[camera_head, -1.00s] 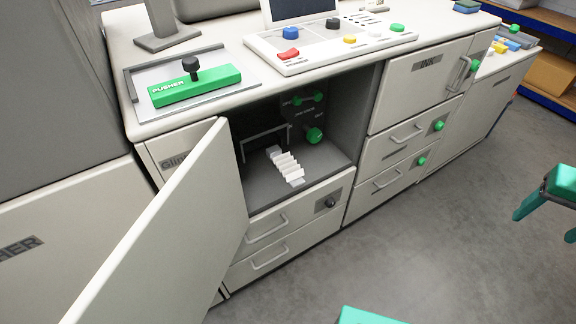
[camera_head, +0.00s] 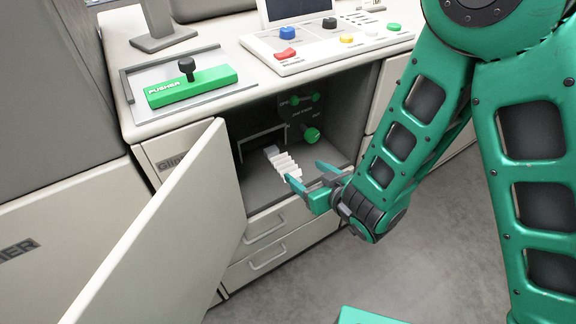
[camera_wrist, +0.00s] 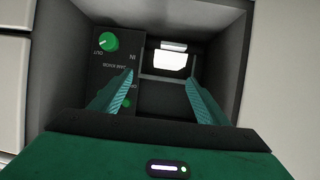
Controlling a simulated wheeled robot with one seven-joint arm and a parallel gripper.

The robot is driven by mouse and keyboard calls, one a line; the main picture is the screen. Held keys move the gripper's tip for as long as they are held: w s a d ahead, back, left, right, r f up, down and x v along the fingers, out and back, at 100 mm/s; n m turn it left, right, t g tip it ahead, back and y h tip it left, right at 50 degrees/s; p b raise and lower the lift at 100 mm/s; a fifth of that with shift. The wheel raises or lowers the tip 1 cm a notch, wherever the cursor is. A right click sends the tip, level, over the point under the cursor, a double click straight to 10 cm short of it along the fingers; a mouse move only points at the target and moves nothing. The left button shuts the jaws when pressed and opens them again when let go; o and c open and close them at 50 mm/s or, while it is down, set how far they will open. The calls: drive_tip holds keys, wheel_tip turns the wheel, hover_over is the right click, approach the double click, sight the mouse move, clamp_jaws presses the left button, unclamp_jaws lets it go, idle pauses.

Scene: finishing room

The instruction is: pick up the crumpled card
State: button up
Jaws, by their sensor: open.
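The crumpled card (camera_head: 282,163) is white and folded in zigzag pleats. It lies on the grey floor of the open compartment in the head view. My gripper (camera_head: 306,173) is at the compartment's front, its fingers apart and pointing inward, just right of the card's near end. One fingertip overlaps the card's near end in this view; I cannot tell whether they touch. In the wrist view my gripper (camera_wrist: 158,80) is open with nothing between its fingers. A white shape (camera_wrist: 171,61) beyond the fingertips appears to be the card, seen end-on; its pleats do not show there.
The open door (camera_head: 165,235) stands left of the compartment. A green jam knob (camera_head: 311,134) is on the inner wall, and also shows in the wrist view (camera_wrist: 108,41). A thin grey bracket (camera_head: 262,133) stands behind the card. Drawers (camera_head: 268,242) lie below.

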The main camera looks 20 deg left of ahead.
sight(286, 163)
drive_tip(key=shift+y, duration=0.3)
drive_tip(key=a, duration=0.1)
drive_tip(key=w+a+f, duration=0.2)
drive_tip(key=a, duration=0.1)
drive_tip(key=shift+a, duration=0.1)
drive_tip(key=shift+x, duration=3)
drive_tip(key=c, duration=1.1)
